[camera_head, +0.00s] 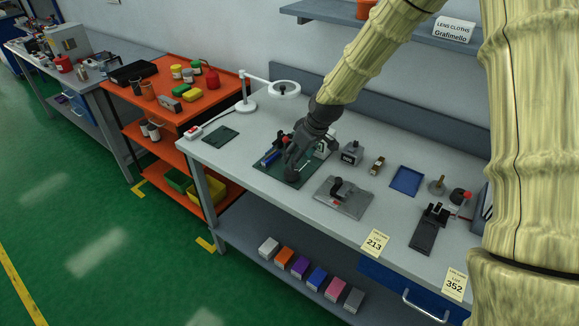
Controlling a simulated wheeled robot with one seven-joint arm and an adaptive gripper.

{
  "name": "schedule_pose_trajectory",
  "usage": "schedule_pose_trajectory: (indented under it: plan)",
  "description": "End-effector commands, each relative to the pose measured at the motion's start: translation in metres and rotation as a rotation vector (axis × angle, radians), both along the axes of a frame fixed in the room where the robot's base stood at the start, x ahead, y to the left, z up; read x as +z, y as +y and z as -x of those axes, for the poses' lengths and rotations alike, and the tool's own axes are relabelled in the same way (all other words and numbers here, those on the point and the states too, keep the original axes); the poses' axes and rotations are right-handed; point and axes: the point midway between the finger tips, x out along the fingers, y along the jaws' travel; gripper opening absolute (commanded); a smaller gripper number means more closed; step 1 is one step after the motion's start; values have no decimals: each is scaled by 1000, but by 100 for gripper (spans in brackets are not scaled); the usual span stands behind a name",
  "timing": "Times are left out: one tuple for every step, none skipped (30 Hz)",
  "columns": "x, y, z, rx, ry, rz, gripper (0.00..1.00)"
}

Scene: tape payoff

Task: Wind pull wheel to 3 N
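My gripper (291,168) is dark grey and points down over a dark green mat (282,180) on the grey workbench. A small device with a blue part (270,158) stands on the mat at the left of my gripper. A pale upright part (322,147) shows just right of my gripper. My gripper hides much of this device, and I cannot make out a wheel or a force reading. I cannot tell whether the fingers are open or shut, or touch anything.
A grey plate with a black clamp (344,196), a grey block (351,153), a blue tray (407,180) and a black stand (430,227) lie to the right. A magnifier lamp (284,88) stands behind left. An orange cart (178,86) adjoins the bench's left.

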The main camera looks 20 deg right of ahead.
Motion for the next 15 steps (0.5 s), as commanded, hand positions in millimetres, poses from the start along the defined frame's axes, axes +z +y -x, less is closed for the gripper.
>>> schedule_pose_trajectory:
  plan:
    - [-5,-2,-1,-5,4,0,64]
    - [-8,-2,-2,-6,4,0,64]
    - [-13,-2,-4,-6,5,0,64]
    - [-16,-2,-5,-7,6,0,64]
    - [-19,-2,-6,-7,6,0,64]
    - [-23,-1,-8,-8,5,1,64]
    - [-26,0,-10,-8,5,1,64]
    - [-29,1,-11,-7,5,1,64]
    - [-33,2,-12,-6,6,0,64]
    - [-36,2,-13,-6,7,1,64]
    - [-39,3,-13,-6,7,1,64]
    - [-42,4,-15,-6,6,0,64]
    - [-45,4,-17,-6,5,0,64]
    - [-48,5,-18,-6,5,0,64]
    - [-52,6,-19,-6,5,0,64]
